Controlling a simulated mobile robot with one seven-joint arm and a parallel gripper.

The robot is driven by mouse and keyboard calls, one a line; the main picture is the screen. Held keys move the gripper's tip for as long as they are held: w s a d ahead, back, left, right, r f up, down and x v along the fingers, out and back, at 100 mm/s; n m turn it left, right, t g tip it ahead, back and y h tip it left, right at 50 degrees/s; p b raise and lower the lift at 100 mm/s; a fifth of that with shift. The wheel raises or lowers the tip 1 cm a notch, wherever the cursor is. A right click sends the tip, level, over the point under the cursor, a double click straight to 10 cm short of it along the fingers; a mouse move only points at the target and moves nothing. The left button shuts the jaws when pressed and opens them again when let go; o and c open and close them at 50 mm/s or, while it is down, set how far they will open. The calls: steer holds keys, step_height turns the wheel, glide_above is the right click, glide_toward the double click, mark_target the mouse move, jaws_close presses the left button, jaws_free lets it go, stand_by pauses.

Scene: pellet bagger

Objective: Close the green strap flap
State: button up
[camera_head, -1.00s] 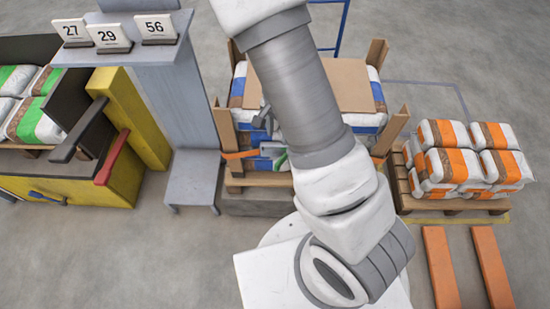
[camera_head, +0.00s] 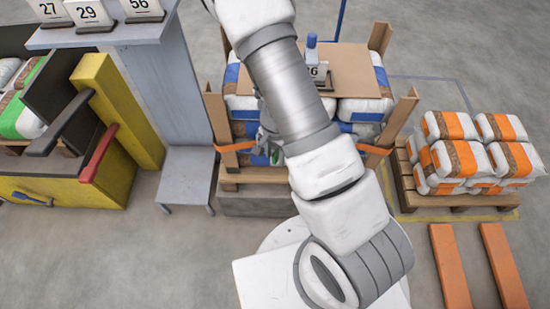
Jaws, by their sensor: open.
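A small green piece (camera_head: 276,155), which looks like the strap flap, shows at the front of the middle pallet stack, just left of my arm. Most of it is hidden, and I cannot tell how far it stands open. An orange strap (camera_head: 235,147) runs across the front of this stack on both sides of my arm. My gripper (camera_head: 266,140) is a small grey shape beside the green piece, partly hidden by my arm. It is open, and I cannot tell whether it touches the flap.
The middle stack has blue-banded bags (camera_head: 365,108), a cardboard sheet (camera_head: 345,62) and upright corner boards (camera_head: 398,120). On the sheet stand a number card (camera_head: 318,73) and a blue-topped object (camera_head: 311,45). A red lever (camera_head: 98,153) is left; orange-banded bags (camera_head: 450,125) are right.

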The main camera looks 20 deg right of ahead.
steer(key=shift+f, duration=0.15)
jaws_close()
steer(key=shift+w, duration=0.1)
stand_by(0.4)
steer(key=shift+w+a+m+p, duration=0.2)
steer(key=shift+w+m+p, duration=0.2)
steer(key=shift+m+p, duration=0.55)
steer(key=shift+w+a+m+p, duration=0.25)
steer(key=shift+w+m+p, duration=0.15)
steer(key=shift+m+p, duration=0.6)
steer(key=shift+w+a+m+p, duration=0.2)
steer(key=shift+w+m+p, duration=0.35)
steer(key=shift+m, duration=0.7)
steer(key=shift+s, duration=0.1)
jaws_free()
